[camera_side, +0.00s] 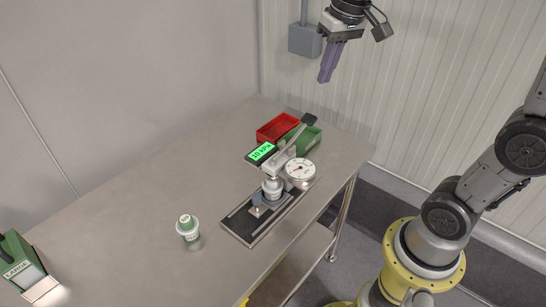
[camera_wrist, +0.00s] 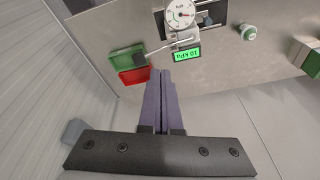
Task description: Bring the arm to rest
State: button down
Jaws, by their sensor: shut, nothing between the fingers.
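My gripper (camera_side: 326,76) hangs high above the back right end of the table, near the wall, apart from everything on the table. Its purple fingers are shut together and empty. They also show in the wrist view (camera_wrist: 160,76), pointing toward the table. In the side view my arm comes in from the right, and my wrist is at the top edge of the picture.
The steel table (camera_side: 130,190) carries a press with a gauge (camera_side: 300,170) and a green "10 kPa" display (camera_side: 261,151). Behind it stand a red bin (camera_side: 272,128) and a green bin (camera_side: 309,138). A green-topped cup (camera_side: 187,226) and a green box labelled LARGE (camera_side: 22,262) stand left.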

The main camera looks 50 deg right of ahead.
jog(key=s+a+f+n+t, duration=0.1)
jog(key=s+a+f+n, duration=0.1)
jog(key=s, duration=0.5)
jog(key=s+a+f+n+t, duration=0.1)
jog(key=s+a+f+n, duration=0.1)
jog(key=s, duration=0.6)
notch_tip(320, 180, down, 2)
jog(key=shift+s+a+f+t, duration=0.3)
jog(key=shift+a+t, duration=0.1)
jog(key=shift+a, duration=0.15)
jog(key=shift+r, duration=0.1)
